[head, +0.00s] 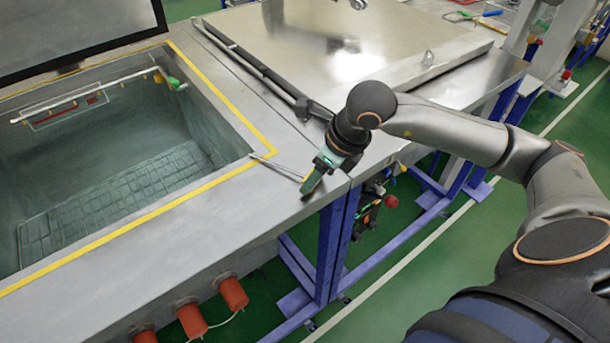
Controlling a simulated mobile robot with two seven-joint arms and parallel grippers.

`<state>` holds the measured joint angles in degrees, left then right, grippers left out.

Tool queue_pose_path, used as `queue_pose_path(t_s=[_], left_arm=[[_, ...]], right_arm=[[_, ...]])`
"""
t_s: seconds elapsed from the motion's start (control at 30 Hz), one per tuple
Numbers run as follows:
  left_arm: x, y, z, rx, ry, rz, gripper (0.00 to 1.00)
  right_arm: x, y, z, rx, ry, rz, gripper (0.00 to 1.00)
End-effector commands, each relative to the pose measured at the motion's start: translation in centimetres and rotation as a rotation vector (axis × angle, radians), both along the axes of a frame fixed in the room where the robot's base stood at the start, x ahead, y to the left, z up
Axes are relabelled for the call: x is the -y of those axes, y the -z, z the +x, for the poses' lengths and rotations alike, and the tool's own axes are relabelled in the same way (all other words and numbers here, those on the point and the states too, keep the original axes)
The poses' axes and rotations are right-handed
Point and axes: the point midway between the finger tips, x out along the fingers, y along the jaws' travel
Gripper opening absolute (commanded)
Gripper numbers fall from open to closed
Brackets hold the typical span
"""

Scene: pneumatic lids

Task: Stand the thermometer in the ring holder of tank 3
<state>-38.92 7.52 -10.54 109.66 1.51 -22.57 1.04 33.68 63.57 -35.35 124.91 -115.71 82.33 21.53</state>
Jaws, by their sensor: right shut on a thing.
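My right gripper (308,183) is at the front right corner of the open tank (120,170), low over the grey rim. It is shut on one end of a thin pale rod, which looks like the thermometer (277,166). The rod lies nearly flat and points left, its far end over the yellow-edged corner of the tank. I cannot tell whether it touches the rim. I cannot make out a ring holder or any tank number. My left gripper is not in view.
A white bar (85,93) with a green and yellow fitting (168,80) crosses the open tank's far side. A closed metal lid (340,45) covers the tank to the right. Red cylinders (232,293) stick out below the front edge. The front rim is clear.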

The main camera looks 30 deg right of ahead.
Motion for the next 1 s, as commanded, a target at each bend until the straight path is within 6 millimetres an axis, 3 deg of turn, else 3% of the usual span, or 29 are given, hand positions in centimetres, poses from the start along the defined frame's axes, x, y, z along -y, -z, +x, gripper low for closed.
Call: queue_pose_path(t_s=[0.1,0.47,0.67,0.93,1.0], left_arm=[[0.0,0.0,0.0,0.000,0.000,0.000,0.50],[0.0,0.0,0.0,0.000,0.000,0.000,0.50],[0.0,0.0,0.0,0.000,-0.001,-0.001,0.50],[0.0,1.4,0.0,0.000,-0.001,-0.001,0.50],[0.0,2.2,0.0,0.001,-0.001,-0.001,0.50]], right_arm=[[0.0,0.0,0.0,0.001,0.000,0.000,0.00],[0.0,-0.7,0.1,0.004,0.001,0.000,0.00],[0.0,-3.5,0.1,0.008,-0.001,0.000,0.00],[4.1,-9.3,-3.7,0.007,0.007,-0.009,0.00],[4.8,-9.1,-4.5,0.000,0.006,-0.008,0.00]])
